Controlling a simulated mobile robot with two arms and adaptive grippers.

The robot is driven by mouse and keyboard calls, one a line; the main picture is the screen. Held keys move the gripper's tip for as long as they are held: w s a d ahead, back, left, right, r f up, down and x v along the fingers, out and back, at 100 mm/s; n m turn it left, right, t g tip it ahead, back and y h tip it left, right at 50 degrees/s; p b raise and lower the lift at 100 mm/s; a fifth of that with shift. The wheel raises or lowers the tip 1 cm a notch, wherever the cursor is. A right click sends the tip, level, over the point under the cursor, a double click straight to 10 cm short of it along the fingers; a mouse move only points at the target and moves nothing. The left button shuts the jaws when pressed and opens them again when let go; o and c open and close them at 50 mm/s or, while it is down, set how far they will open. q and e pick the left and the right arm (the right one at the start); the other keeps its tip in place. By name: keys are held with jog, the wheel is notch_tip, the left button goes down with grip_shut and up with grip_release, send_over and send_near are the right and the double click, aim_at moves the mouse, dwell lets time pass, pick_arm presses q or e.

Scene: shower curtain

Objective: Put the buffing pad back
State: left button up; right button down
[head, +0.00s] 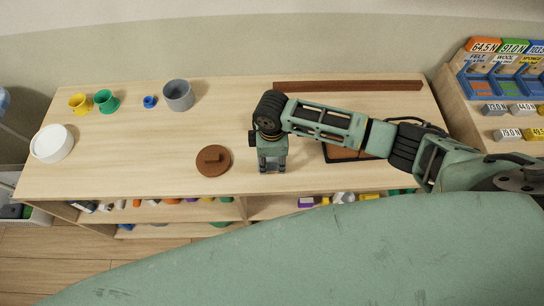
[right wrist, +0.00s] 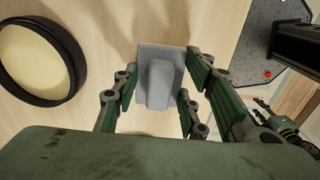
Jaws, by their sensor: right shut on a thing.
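My right gripper (head: 272,168) reaches down near the front edge of the wooden table, right of a brown disc. In the right wrist view its fingers stand on both sides of a grey block with a raised rounded grip (right wrist: 160,84), and it is shut on this block. The block could be the buffing pad, but I cannot read any mark on it. In the head view the gripper mostly hides it. A rack (head: 475,85) at the far right has signs reading felt, wool and sponge above slots, with labelled grey blocks (head: 494,108) below. My left gripper is out of view.
The table (head: 140,160) holds the brown disc (head: 213,160), a white round dish (head: 52,143), yellow (head: 79,103) and green (head: 106,101) cups, a small blue one (head: 150,102), a grey pot (head: 178,95) and a brown bar (head: 350,86). My right arm partly covers a black-edged tray (head: 345,154).

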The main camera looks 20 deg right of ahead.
jog(key=shift+f, duration=0.2)
jog(key=c, duration=1.1)
grip_release()
notch_tip(320, 180, up, 12)
jog(key=shift+r+b, duration=0.2)
jog(key=shift+b, duration=0.15)
